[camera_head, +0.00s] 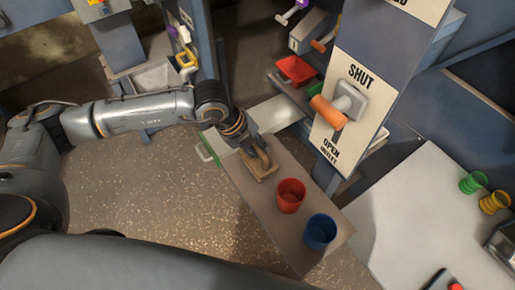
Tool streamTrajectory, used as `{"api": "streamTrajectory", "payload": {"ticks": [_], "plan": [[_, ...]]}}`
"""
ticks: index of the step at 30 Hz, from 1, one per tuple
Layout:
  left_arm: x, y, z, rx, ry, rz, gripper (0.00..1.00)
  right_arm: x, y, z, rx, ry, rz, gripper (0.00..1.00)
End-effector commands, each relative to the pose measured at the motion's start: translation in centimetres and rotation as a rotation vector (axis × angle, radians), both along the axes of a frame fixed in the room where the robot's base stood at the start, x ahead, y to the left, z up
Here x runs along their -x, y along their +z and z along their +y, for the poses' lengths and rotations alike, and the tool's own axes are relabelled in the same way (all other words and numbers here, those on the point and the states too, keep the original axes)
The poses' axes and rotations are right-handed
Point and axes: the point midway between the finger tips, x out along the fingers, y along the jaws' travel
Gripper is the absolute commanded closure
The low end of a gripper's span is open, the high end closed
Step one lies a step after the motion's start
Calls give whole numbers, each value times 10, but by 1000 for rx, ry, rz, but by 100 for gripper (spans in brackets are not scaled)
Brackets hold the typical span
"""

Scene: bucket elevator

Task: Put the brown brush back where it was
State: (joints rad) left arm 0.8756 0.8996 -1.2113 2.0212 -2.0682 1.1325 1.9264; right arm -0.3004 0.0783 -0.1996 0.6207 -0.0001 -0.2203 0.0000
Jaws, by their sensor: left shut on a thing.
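My left gripper (260,157) reaches in from the left over the brown board-like shelf (243,187). It is shut on the brown brush (258,168), which shows just below the fingers at the board's upper end. The fingers partly hide the brush. I cannot tell whether the brush touches the board or is held just above it. My right gripper is not in view.
A red cup (290,196) and a blue cup (320,232) stand on the board, below and right of the brush. An orange-handled lever (330,112) sticks out from the SHUT/OPEN panel. A pale table (420,215) at right carries green and yellow cups (494,202).

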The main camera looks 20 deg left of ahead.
Motion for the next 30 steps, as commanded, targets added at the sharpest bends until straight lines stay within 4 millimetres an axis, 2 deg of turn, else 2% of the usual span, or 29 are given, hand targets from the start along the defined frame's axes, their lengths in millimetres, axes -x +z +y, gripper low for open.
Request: {"api": "streamTrajectory", "payload": {"ticks": [5, 6, 9, 10, 23, 26, 30], "plan": [[0, -3, 0, 1, 0, 1, 100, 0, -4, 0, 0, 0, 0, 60], [0, -3, 0, -1, 0, 1, 85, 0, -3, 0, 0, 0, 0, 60], [1, -2, 0, 0, -1, 1, 65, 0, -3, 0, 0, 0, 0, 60], [1, -2, 0, 0, -1, 1, 62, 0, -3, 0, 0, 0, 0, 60], [1, 3, 1, 0, 1, 1, 62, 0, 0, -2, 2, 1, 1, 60], [4, 16, 7, 0, 1, -3, 62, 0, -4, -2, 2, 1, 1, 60], [11, 44, 18, 0, 2, -4, 62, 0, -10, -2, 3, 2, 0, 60]]}}
